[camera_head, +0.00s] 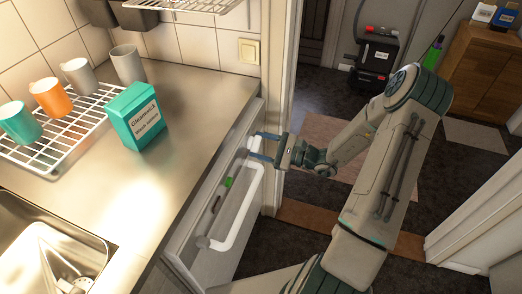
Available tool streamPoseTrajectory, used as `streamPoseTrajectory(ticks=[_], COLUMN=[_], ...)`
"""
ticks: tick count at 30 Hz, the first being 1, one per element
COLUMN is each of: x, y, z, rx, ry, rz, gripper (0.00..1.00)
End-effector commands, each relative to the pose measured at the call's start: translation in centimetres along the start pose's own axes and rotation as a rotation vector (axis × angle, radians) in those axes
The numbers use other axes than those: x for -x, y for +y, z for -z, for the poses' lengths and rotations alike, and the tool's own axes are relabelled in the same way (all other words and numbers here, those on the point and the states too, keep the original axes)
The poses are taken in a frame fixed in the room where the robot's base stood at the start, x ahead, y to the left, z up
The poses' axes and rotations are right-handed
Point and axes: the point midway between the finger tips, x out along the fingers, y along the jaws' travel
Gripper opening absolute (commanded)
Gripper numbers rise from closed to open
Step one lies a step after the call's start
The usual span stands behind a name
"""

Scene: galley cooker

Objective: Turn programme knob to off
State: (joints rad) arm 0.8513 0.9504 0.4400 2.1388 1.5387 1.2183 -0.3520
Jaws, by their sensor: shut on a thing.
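My gripper (264,146) reaches in from the right to the front of the built-in appliance (198,262) under the counter. Its two blue fingers lie either side of a small pale part near the upper far end of the front, which I take to be the programme knob (256,146). The fingers are shut on it. The knob is small here and partly covered by the fingers, so its pointer and markings cannot be read. A white bar handle (238,220) runs along the front just below the fingers. A green mark (228,182) and a dark slot show on the panel behind the handle.
The steel counter (190,125) holds a teal box (133,116), a wire rack (60,148) with several mugs, and a sink (45,262). A door frame stands just beyond the gripper. Open floor with a rug lies right; a wooden cabinet (485,70) stands farther back.

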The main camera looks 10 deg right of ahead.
Motion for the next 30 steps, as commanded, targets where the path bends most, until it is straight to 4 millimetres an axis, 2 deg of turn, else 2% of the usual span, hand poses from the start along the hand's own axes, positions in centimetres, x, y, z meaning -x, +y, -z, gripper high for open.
streamPoseTrajectory(ticks=[1, 30], x=[0.05, 0.0], y=[0.1, -0.17], z=[0.45, 0.35], rx=[0.047, 0.93], ry=[0.003, 0.002], rz=[0.001, 0.001], gripper=[0.3, 0.3])
